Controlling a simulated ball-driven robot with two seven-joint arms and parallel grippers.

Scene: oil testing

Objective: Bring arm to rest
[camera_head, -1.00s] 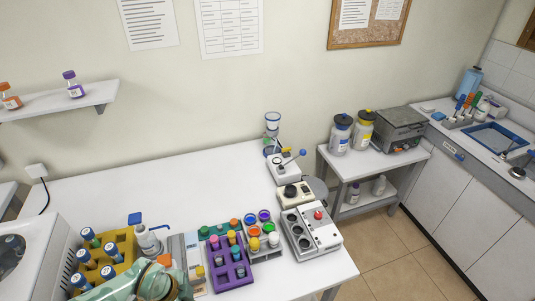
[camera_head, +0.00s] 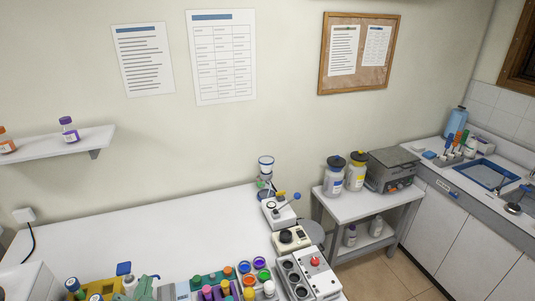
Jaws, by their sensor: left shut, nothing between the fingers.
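A small piece of my left arm and gripper (camera_head: 145,290), pale green, shows at the bottom edge, left of centre, low over the bench. It is shut with nothing in it. Most of it is cut off by the bottom edge. My right gripper is not in view. The white bench (camera_head: 150,235) runs along the wall.
Just right of my gripper stand a purple rack (camera_head: 212,293) with coloured caps and a white device with a red knob (camera_head: 315,262). A yellow rack (camera_head: 100,288) is on its left. The bench's back half is clear. A side table (camera_head: 345,205) holds two jars.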

